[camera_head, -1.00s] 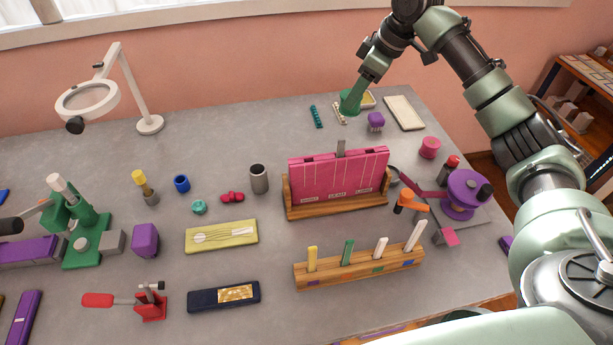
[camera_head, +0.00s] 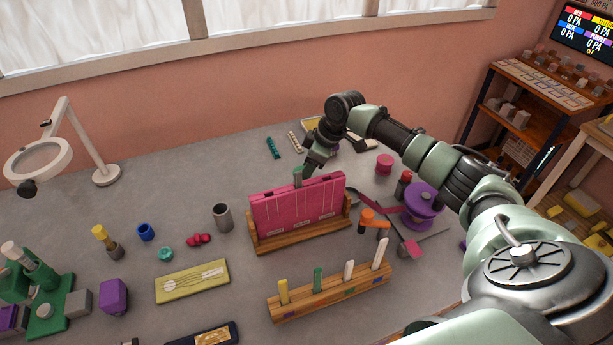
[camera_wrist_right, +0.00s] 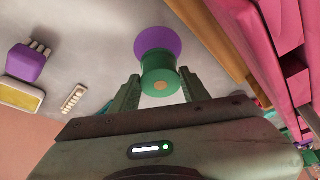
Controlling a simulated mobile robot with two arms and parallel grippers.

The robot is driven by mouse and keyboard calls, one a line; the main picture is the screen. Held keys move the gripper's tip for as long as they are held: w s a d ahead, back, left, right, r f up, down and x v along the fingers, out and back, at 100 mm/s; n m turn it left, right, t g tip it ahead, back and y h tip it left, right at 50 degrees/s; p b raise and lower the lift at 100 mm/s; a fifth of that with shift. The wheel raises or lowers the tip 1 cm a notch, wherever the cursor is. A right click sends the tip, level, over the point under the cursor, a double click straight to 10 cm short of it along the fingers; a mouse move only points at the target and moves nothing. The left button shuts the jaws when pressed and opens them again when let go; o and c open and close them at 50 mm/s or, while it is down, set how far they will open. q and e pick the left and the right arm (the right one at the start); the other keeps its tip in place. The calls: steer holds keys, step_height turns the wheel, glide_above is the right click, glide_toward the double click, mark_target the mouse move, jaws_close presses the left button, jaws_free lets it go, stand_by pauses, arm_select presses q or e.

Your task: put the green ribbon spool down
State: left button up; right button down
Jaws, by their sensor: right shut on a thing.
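The green ribbon spool (camera_wrist_right: 160,82) shows in the right wrist view as a green cylinder with a tan centre, between the two fingers of my right gripper (camera_wrist_right: 160,90). The gripper is shut on it. A purple round shape (camera_wrist_right: 157,42) shows just beyond it; I cannot tell whether it belongs to the spool. In the head view my right gripper (camera_head: 310,165) is behind the pink folders (camera_head: 297,210) in their wooden rack, and the spool is not clear there. My left gripper is not in view.
A purple reel (camera_head: 422,203) and a pink spool (camera_head: 384,163) stand right of the rack. A wooden block (camera_head: 335,292) with several upright sticks is in front. A magnifier lamp (camera_head: 104,172) stands at the left. Grey table between lamp and rack is clear at the back.

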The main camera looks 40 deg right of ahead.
step_height(320, 180, down, 3)
steer(key=shift+r, duration=0.2)
steer(key=shift+f, duration=0.35)
steer(key=shift+f, duration=0.1)
steer(key=c, duration=0.7)
jaws_free()
steer(key=shift+p, duration=0.3)
steer(key=b+v, duration=0.2)
steer(key=v, duration=1)
steer(key=shift+b, duration=0.3)
